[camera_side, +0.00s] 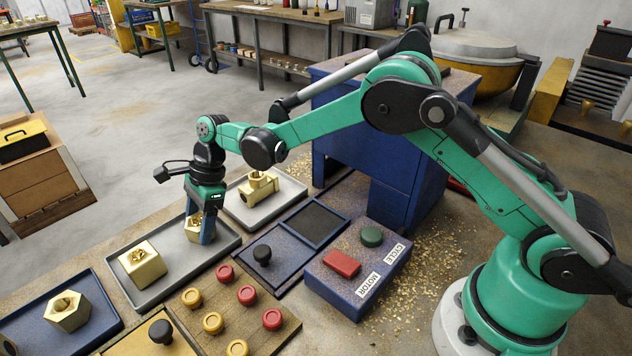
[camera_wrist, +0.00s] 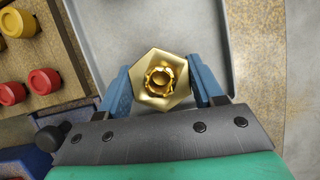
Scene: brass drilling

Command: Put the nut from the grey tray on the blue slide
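The brass hex nut (camera_side: 193,228) is at the right end of the grey tray (camera_side: 165,294). It also shows in the wrist view (camera_wrist: 143,92), with its round collar facing the camera. My gripper (camera_side: 199,234) points down over it. In the wrist view its blue fingers (camera_wrist: 159,84) stand on opposite sides of the nut. I see little or no gap beside it, and I cannot tell whether they press on it. In the side view one finger hides part of the nut. The blue slide (camera_side: 285,222) lies to the right, with a dark, empty pad and a black knob.
A brass block (camera_side: 141,267) shares the tray. A second grey tray (camera_side: 289,206) behind holds a brass fitting (camera_side: 260,187). A blue tray (camera_side: 105,327) holds another hex nut (camera_side: 67,311). A board with red and yellow knobs (camera_side: 213,322) and a button box (camera_side: 350,290) stand nearby.

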